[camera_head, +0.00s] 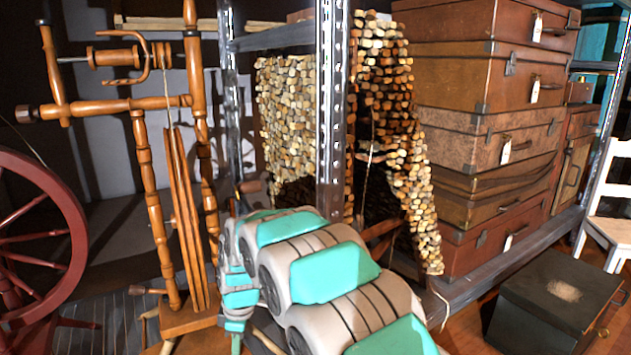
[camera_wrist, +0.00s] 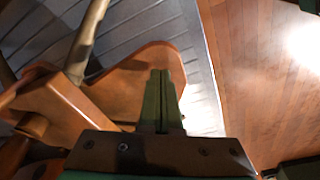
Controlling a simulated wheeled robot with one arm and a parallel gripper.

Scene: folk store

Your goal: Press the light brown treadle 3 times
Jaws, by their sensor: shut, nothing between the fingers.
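In the wrist view, my gripper (camera_wrist: 160,74) is shut, with its two dark green fingers side by side and nothing between them. The fingers point over a light brown wooden board with a rounded end (camera_wrist: 142,62), which looks like the treadle. I cannot tell whether the fingertips touch it. In the head view, the light brown spinning wheel frame (camera_head: 147,190) stands upright at the left, beside my arm. Its lower wooden base (camera_head: 188,318) shows left of my wrist. The treadle and my fingertips cannot be made out in the head view.
A dark red spoked wheel (camera_head: 75,225) stands at the far left. A metal shelf post (camera_head: 331,120) rises behind my arm. Stacked brown suitcases (camera_head: 465,85) and a dark chest (camera_head: 545,300) are at the right. Open wooden floor (camera_wrist: 255,75) lies right of the board.

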